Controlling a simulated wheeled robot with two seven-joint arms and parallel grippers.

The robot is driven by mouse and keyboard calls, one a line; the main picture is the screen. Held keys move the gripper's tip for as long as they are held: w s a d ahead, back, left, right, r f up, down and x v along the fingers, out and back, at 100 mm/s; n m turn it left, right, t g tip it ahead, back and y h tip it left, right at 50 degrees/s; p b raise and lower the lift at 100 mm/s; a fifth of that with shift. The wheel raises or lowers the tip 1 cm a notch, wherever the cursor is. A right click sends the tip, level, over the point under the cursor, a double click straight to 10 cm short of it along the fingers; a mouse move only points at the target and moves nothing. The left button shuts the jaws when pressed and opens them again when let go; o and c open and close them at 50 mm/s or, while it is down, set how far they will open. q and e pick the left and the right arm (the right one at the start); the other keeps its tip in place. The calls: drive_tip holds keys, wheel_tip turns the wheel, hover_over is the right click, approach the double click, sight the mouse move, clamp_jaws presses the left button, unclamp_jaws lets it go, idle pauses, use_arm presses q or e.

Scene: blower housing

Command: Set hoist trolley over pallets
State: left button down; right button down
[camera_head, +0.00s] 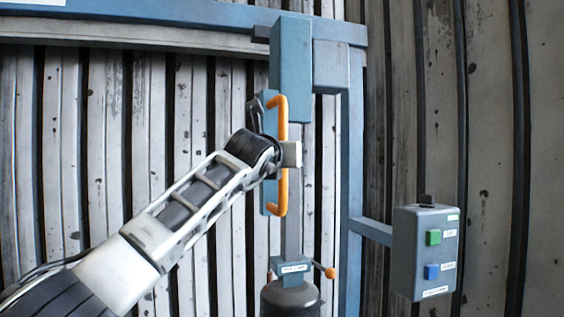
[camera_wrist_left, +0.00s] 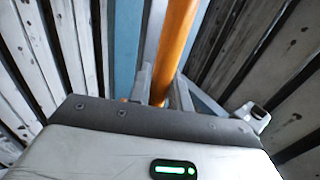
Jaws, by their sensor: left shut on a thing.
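The blue hoist trolley (camera_head: 291,62) hangs on the overhead beam near its right end. An orange handle (camera_head: 283,112) stands upright on a blue plate below the trolley body. My left gripper (camera_head: 290,154) is shut on the orange handle around its middle. In the left wrist view the orange handle (camera_wrist_left: 175,45) runs up from between my gripper's fingers (camera_wrist_left: 160,90). A dark cylindrical load (camera_head: 290,298) with a labelled blue block hangs at the bottom of the trolley's column. No pallets show in either view. My right gripper is out of view.
A blue overhead beam (camera_head: 170,14) runs left from the trolley. A blue upright post (camera_head: 352,190) stands right of it. A grey control box (camera_head: 425,252) with green and blue buttons is on an arm at the right. Corrugated wall panels stand behind.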

use_arm(q)
drive_tip(key=shift+s+d+r, duration=0.1)
drive_tip(key=shift+d+r, duration=0.05)
drive_tip(key=c, duration=1.5)
unclamp_jaws()
drive_tip(key=shift+o, duration=0.8)
drive_tip(key=shift+d, duration=0.15)
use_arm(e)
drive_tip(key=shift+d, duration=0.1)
